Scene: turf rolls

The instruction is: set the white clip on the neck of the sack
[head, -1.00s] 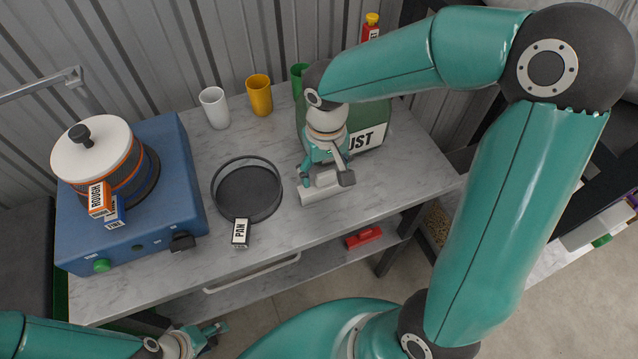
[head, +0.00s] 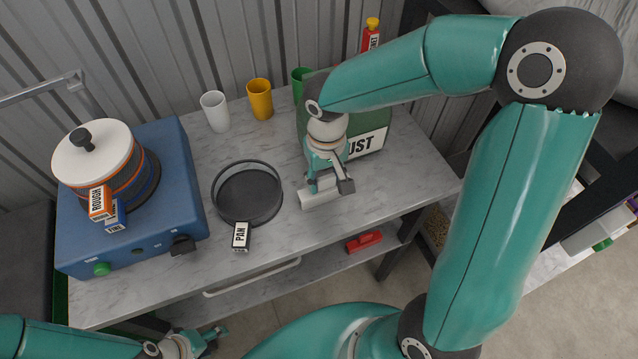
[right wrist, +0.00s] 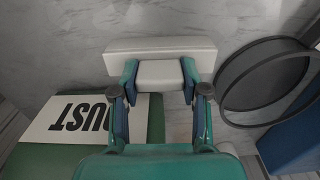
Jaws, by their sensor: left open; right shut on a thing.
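The white clip (head: 321,198), a wide bar with a short raised grip, is on or just above the marble tabletop near its front edge. My right gripper (head: 326,184) is shut on its grip from above. In the right wrist view the clip (right wrist: 160,57) shows both fingers of the right gripper (right wrist: 160,80) against the sides of its grip. My left gripper (head: 218,332) is open and empty at the bottom left, below the table's front edge.
A round dark pan (head: 248,194) sits left of the clip. A green DUST box (head: 372,143) is behind my right gripper. White (head: 215,112), yellow (head: 260,100) and green cups stand behind. A blue stove (head: 165,200) is at left. A red clip-like thing (head: 364,242) lies on the lower shelf.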

